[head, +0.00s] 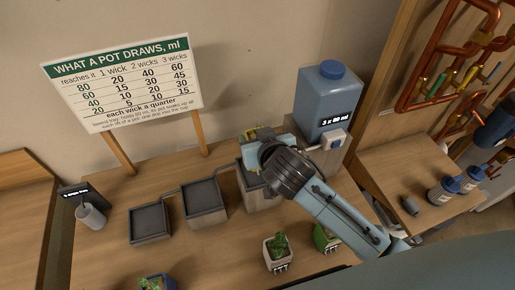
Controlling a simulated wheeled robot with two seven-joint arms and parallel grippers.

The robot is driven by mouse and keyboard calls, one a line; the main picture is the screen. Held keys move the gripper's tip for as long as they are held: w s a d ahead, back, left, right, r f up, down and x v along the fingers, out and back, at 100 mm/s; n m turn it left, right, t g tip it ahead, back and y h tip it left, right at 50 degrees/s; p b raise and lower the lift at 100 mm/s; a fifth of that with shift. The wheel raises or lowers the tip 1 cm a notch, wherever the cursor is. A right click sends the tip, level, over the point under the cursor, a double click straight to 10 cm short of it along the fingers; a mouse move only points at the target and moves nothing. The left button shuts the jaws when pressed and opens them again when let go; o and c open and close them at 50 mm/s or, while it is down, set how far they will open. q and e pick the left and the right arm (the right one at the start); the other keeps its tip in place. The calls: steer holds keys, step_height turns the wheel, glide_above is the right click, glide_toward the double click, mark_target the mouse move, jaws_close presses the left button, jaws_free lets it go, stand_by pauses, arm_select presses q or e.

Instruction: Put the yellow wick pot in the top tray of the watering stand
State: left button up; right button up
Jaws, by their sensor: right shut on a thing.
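My right gripper (254,146) is over the top tray (250,180) of the watering stand, shut on the yellow wick pot (249,134). Only a small yellow and green patch of the pot shows behind the gripper. I cannot tell whether the pot touches the tray. The top tray is the highest and rightmost of three dark stepped trays, and my gripper hides part of it. The middle tray (203,198) and the low tray (150,223) look empty. My left gripper is out of view.
A blue water tank (326,97) stands just right of the top tray. A white pot (279,254), a green pot (325,240) and a blue pot (157,283) stand at the front. A grey cup (91,216) is at left. A chart board (124,80) stands behind.

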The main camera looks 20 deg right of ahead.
steer(key=shift+w+f, duration=0.15)
steer(key=shift+f, duration=1.9)
steer(key=o, duration=1.1)
steer(key=shift+f, duration=0.15)
steer(key=shift+r, duration=0.2)
steer(key=v, duration=1.2)
steer(key=shift+f, duration=0.1)
